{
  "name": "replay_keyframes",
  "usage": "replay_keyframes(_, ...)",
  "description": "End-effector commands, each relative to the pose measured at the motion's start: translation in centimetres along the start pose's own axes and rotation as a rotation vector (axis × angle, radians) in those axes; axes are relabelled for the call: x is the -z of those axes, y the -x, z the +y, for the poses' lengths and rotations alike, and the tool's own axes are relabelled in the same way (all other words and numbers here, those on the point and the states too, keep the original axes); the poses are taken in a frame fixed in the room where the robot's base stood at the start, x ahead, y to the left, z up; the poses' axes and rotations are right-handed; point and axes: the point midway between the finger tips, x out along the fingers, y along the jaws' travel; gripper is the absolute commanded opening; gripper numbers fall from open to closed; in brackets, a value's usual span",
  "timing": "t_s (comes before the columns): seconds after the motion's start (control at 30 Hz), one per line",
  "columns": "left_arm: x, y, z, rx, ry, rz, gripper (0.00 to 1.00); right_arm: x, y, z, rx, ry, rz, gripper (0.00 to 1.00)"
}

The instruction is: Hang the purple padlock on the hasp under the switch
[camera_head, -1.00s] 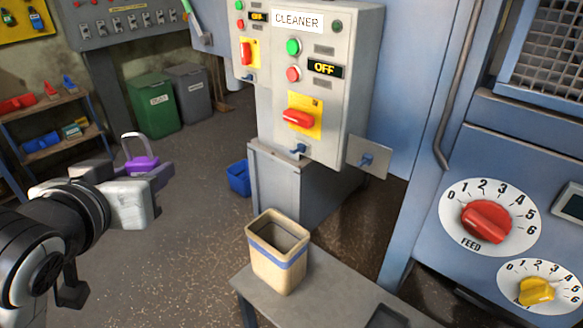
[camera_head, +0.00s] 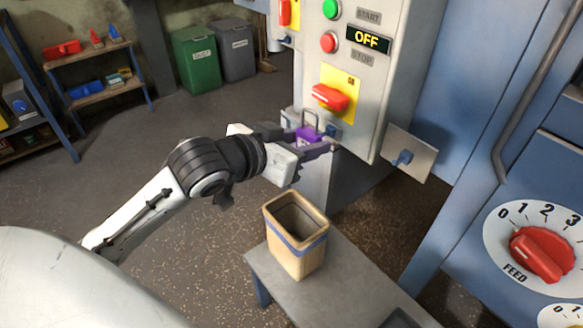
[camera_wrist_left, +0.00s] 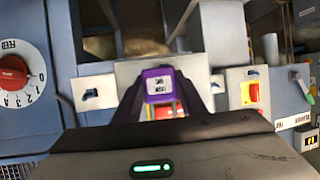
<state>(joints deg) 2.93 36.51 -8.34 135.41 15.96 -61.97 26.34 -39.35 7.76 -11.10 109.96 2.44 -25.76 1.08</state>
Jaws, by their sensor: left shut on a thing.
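My left gripper (camera_head: 305,147) is shut on the purple padlock (camera_head: 308,136), whose grey shackle points up. In the head view the padlock is in front of the lower part of the grey panel, just below the red switch (camera_head: 330,97) on its yellow plate. The hasp under that switch is largely hidden behind the padlock and gripper; a small blue part (camera_head: 333,131) shows beside them. In the left wrist view the padlock (camera_wrist_left: 159,84) sits between the fingers, with the red and yellow switch partly hidden behind it. I cannot tell whether the shackle touches the hasp. My right gripper is out of view.
A beige bin (camera_head: 296,240) with a blue band stands on a grey bench (camera_head: 345,290) below the gripper. A side plate with a blue hasp (camera_head: 404,157) juts out right of the panel. The blue machine with its red feed dial (camera_head: 541,253) is at the right.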

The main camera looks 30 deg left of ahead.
Motion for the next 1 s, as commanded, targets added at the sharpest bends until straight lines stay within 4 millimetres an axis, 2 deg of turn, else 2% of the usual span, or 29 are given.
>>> replay_keyframes(0.03, -2.0, -0.4, -0.8, -0.019, -0.018, -0.013, 0.13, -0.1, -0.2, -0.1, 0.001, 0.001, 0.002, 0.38)
replay_keyframes(0.1, -3.7, -0.7, -1.4, -0.055, -0.033, -0.011, 0.13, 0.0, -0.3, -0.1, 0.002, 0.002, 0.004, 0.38)
replay_keyframes(0.3, -6.7, -0.5, -2.7, -0.133, -0.061, -0.003, 0.13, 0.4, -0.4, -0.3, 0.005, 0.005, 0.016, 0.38)
replay_keyframes(0.57, -7.2, -0.5, -3.0, -0.163, -0.069, 0.007, 0.13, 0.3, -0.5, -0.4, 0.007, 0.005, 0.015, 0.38)
replay_keyframes(1.0, -6.1, -3.1, -2.5, -0.163, -0.068, 0.01, 0.13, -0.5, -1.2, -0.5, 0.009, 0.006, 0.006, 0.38)
